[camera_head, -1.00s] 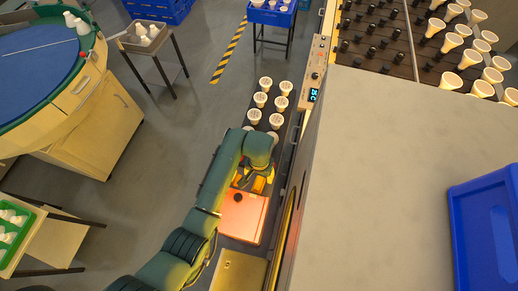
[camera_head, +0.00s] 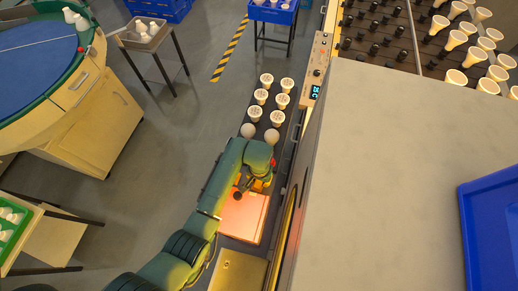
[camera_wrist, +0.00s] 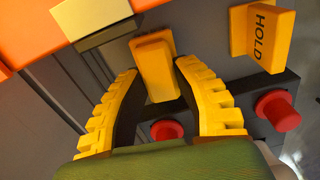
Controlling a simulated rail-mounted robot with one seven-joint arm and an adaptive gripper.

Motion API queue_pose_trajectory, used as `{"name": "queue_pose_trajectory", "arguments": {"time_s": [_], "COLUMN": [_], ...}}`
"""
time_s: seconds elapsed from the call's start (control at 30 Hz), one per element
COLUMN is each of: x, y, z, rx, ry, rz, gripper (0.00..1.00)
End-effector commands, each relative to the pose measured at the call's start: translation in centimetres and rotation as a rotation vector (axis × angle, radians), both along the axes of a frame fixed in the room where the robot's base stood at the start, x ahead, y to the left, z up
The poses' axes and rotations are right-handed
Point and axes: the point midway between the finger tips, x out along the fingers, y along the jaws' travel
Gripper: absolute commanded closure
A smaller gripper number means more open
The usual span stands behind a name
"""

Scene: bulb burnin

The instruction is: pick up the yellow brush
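A yellow block with rounded edges (camera_wrist: 154,68), which looks like the yellow brush, stands between the fingertips of my gripper (camera_wrist: 155,68) in the wrist view. The dark-padded yellow fingers are apart, one on each side of it, and I see no clear contact. Its lower end and any bristles are hidden or cannot be made out. In the head view my gripper is at the near end of the bulb row, beside the orange panel (camera_head: 242,215), and mostly hidden by my green arm.
A yellow HOLD sign (camera_wrist: 262,35) stands close right of the fingers. Red knobs (camera_wrist: 278,110) (camera_wrist: 167,130) sit nearby, one between the fingers. A pale yellow block (camera_wrist: 92,18) lies by the orange panel. White bulbs (camera_head: 266,80) stand in rows beyond.

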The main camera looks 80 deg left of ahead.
Motion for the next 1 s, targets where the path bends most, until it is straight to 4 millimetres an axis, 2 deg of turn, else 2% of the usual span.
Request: {"name": "queue_pose_trajectory", "arguments": {"time_s": [0.37,0.47,0.57,0.8,0.9,1.0], "x": [0.0,0.0,0.0,0.0,0.0,0.0], "y": [0.0,0.0,0.0,0.0,0.0,0.0], "z": [-0.1,0.4,2.1,7.8,9.3,9.9], "rx": [0.000,0.001,0.002,0.002,0.001,0.000], "ry": [0.001,0.001,0.000,-0.001,-0.001,0.000], "rz": [0.000,0.000,0.000,0.000,0.000,0.000], "gripper": [1.00,1.00,1.00,1.00,1.00,1.00]}}
